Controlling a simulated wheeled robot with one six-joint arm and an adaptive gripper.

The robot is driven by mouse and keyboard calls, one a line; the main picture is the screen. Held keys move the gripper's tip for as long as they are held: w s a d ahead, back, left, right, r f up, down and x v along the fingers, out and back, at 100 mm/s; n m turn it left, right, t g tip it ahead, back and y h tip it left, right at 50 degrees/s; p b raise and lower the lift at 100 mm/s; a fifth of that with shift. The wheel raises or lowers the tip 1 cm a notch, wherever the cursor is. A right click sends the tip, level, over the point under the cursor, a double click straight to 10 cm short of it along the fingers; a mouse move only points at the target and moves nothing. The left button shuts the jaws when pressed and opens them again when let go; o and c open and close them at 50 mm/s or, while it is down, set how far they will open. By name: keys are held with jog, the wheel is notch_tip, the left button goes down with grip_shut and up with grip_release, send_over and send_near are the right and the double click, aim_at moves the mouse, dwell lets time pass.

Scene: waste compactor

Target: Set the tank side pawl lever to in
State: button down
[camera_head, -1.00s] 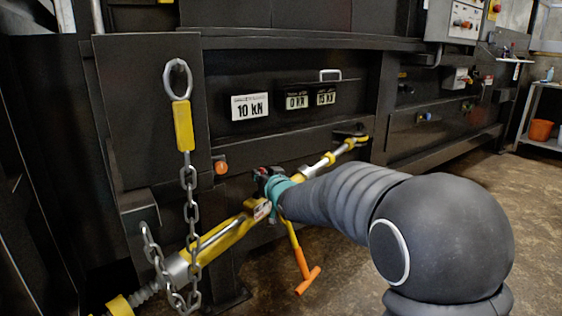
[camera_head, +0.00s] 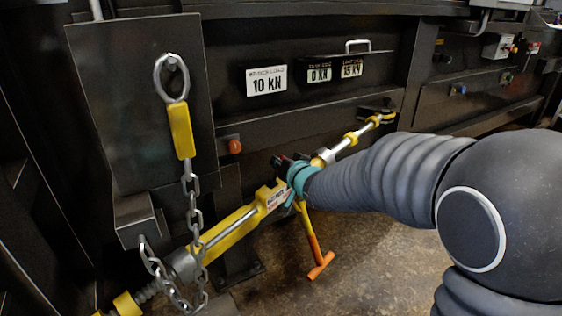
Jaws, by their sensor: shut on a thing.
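A yellow and silver ratchet turnbuckle (camera_head: 232,232) runs diagonally across the front of the dark machine, from lower left to upper right. Its ratchet handle (camera_head: 316,250), yellow with an orange T-shaped end, hangs down below the middle. My gripper (camera_head: 284,163) is at the ratchet's middle, shut on a small part there. The arm's teal wrist ring and grey sleeve come in from the right and cover much of this spot. The pawl lever cannot be made out clearly, so its position cannot be told.
A chain (camera_head: 193,205) with a yellow-tagged ring hangs in front of the turnbuckle at left. An orange button (camera_head: 234,146) is on the panel above. Load signs (camera_head: 266,80) are on the machine. The brown floor (camera_head: 385,262) below the arm is clear.

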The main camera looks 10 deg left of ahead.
jog(key=c, duration=1.3)
grip_release()
jog(key=shift+o, duration=0.8)
jog(key=shift+d, duration=0.1)
jog(key=v, duration=1.2)
